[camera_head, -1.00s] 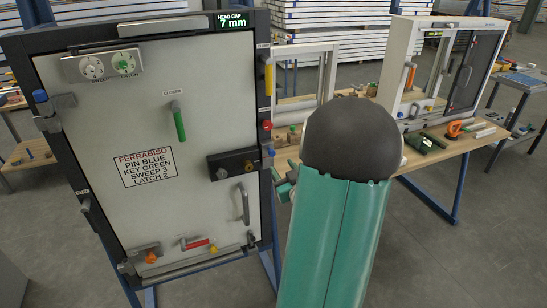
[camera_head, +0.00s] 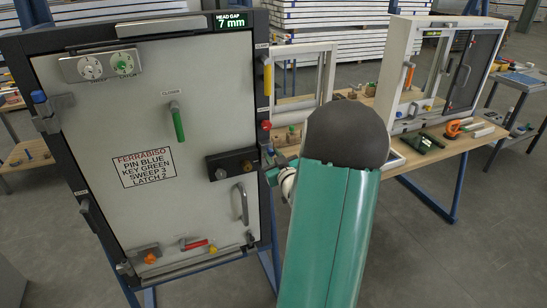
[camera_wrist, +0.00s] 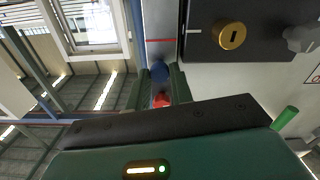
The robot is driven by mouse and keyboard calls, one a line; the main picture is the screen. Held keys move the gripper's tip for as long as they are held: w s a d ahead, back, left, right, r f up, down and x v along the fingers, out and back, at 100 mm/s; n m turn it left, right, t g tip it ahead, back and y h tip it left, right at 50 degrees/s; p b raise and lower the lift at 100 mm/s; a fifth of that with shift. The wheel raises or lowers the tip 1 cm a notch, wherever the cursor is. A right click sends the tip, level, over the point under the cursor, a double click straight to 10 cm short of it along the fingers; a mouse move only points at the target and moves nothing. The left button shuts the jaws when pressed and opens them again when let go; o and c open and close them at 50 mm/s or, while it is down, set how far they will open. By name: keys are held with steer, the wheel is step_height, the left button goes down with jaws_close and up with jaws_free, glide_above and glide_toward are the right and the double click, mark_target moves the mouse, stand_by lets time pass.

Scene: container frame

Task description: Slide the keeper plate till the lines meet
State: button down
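A light metal strip with a thin red line (camera_wrist: 160,41) lies on the dark door frame in the wrist view; it looks like the keeper plate, but I cannot be sure. A blue knob (camera_wrist: 160,70) and a red knob (camera_wrist: 161,99) stand by it. In the head view the red knob (camera_head: 266,126) is on the frame's right edge. My gripper (camera_wrist: 160,72) is open, its two green fingers apart on either side of the blue knob. I cannot tell whether they touch it. My gripper (camera_head: 269,174) shows in the head view beside the lock plate (camera_head: 230,163). Meeting lines are too small to judge.
The pale door panel (camera_head: 90,115) carries a green handle (camera_head: 178,123), a grey pull (camera_head: 241,204) and a printed sign (camera_head: 144,168). The display (camera_head: 234,20) reads 7 mm. A workbench (camera_head: 455,150) with window frames and tools stands at the right.

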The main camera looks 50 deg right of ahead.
steer(key=shift+f, duration=0.45)
steer(key=c, duration=1.2)
jaws_free()
steer(key=shift+c, duration=0.2)
steer(key=shift+s, duration=0.15)
steer(key=v, duration=1.3)
steer(key=shift+s+a, duration=0.2)
steer(key=shift+w, duration=0.1)
